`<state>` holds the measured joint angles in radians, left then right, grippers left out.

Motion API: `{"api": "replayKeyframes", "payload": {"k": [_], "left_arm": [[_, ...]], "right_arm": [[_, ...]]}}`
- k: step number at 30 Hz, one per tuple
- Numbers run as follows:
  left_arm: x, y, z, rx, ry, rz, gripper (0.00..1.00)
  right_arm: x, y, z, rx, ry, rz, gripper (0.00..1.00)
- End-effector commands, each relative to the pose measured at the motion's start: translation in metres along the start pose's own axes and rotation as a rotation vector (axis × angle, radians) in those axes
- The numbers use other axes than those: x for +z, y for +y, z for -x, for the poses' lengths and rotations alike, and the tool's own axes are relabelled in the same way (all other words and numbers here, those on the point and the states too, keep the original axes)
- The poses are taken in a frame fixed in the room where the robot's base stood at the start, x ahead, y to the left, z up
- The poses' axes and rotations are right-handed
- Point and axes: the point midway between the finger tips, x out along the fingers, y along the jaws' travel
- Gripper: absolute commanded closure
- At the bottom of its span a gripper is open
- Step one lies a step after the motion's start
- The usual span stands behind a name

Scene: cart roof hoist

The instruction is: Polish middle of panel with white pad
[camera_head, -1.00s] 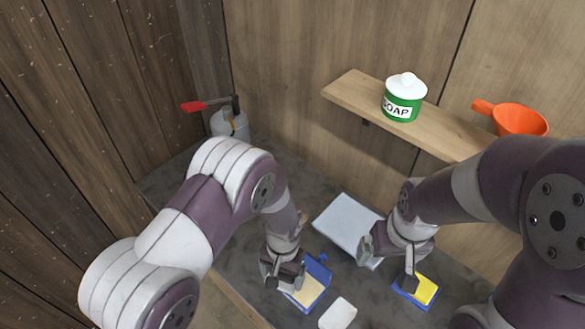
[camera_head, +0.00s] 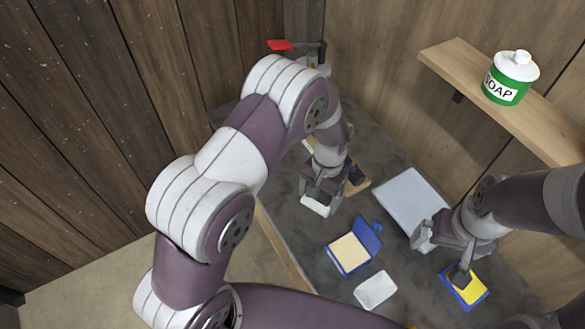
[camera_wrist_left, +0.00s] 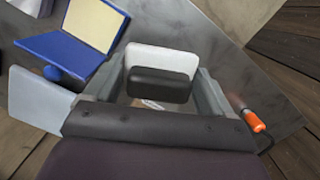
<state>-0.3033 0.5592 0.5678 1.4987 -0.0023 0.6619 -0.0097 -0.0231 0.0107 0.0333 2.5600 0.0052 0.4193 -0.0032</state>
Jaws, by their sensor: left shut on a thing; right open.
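My left gripper (camera_head: 322,190) is shut on a white pad (camera_head: 315,206). In the left wrist view the pad (camera_wrist_left: 162,57) with its dark grip sits between the fingers. It is held above the grey worktop, apart from the panel. The pale grey flat panel (camera_head: 408,200) lies right of it on the worktop; part of what seems the same panel (camera_wrist_left: 35,105) shows at the left wrist view's left edge. An open blue tin with cream contents (camera_head: 348,253) is below the pad in the head view. My right gripper (camera_head: 443,257) is open, by the panel's near right corner.
A blue tin with yellow contents (camera_head: 468,288) lies under the right gripper. A white slab (camera_head: 376,290) lies near the front edge. A shelf (camera_head: 470,80) with a green soap jar (camera_head: 511,78) is above. An orange-handled tool (camera_wrist_left: 254,121) lies on the worktop.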

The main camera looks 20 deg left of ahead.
Motion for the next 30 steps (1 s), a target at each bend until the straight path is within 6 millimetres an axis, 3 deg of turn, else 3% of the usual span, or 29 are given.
{"api": "replayKeyframes", "payload": {"k": [1,3,6,9,17,30], "left_arm": [[0.002,0.026,-0.009,-0.012,-0.005,-0.079,0.40],[0.008,0.060,-0.017,-0.029,-0.009,-0.189,0.40],[0.017,0.095,-0.027,-0.049,-0.007,-0.321,0.40],[0.024,0.116,-0.034,-0.061,-0.002,-0.413,0.40],[0.022,0.122,-0.046,-0.066,0.024,-0.505,0.40],[0.015,0.121,-0.097,-0.066,0.025,-0.502,0.40]], "right_arm": [[0.001,0.000,-0.004,0.000,0.000,0.000,0.00],[0.001,0.000,-0.007,0.000,0.000,0.000,0.00],[0.001,0.000,-0.009,0.000,0.000,0.000,0.00],[0.001,0.000,-0.010,0.000,0.000,0.000,0.00],[0.002,0.000,-0.017,0.000,0.000,0.000,0.00],[0.007,0.000,-0.062,0.000,0.000,0.000,0.00]]}}
